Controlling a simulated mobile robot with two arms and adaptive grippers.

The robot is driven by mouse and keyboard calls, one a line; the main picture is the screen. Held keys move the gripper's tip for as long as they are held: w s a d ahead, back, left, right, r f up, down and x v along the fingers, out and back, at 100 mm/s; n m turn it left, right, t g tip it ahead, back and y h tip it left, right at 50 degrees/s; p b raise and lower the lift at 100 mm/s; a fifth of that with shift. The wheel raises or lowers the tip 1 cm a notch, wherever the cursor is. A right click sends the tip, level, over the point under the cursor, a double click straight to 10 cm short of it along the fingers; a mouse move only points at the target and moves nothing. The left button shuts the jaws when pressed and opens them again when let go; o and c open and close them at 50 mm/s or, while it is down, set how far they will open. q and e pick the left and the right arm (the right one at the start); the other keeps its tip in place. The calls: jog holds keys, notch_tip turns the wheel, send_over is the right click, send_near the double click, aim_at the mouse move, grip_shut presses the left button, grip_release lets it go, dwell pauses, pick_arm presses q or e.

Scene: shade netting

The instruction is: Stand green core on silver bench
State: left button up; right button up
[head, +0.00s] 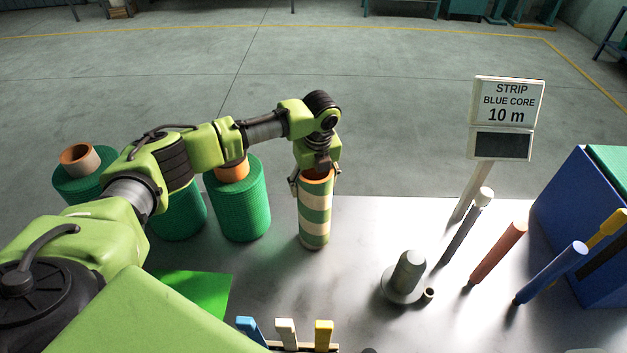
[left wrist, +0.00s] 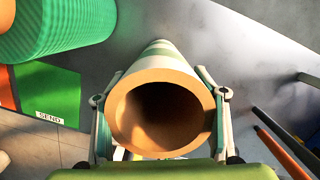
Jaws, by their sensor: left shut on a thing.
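The green core (head: 315,222) is a tube with green and cream stripes and an orange-brown rim. It is upright over the silver bench (head: 365,235), near its back edge; I cannot tell whether its foot touches the bench. My left gripper (head: 314,184) is shut on the core's upper end from above. In the left wrist view, the core's open mouth (left wrist: 160,88) faces the camera, with a gripper finger on each side. My right gripper is not in view.
Several green netting rolls (head: 238,205) stand left of the core. A green panel (head: 198,293) lies in front of them. A grey flanged spindle (head: 408,275), leaning coloured rods (head: 497,252), a sign reading "STRIP BLUE CORE 10 m" (head: 507,103) and a blue box (head: 580,210) are to the right.

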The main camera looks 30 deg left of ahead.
pick_arm(q)
jog(key=shift+w+f, duration=0.1)
jog(key=shift+f, duration=0.2)
jog(key=o, duration=2.1)
notch_tip(320, 180, up, 12)
jog(key=s+d+b, duration=0.1)
jog(key=b, duration=0.1)
jog(key=shift+s+d, duration=0.15)
jog(key=shift+s, duration=0.05)
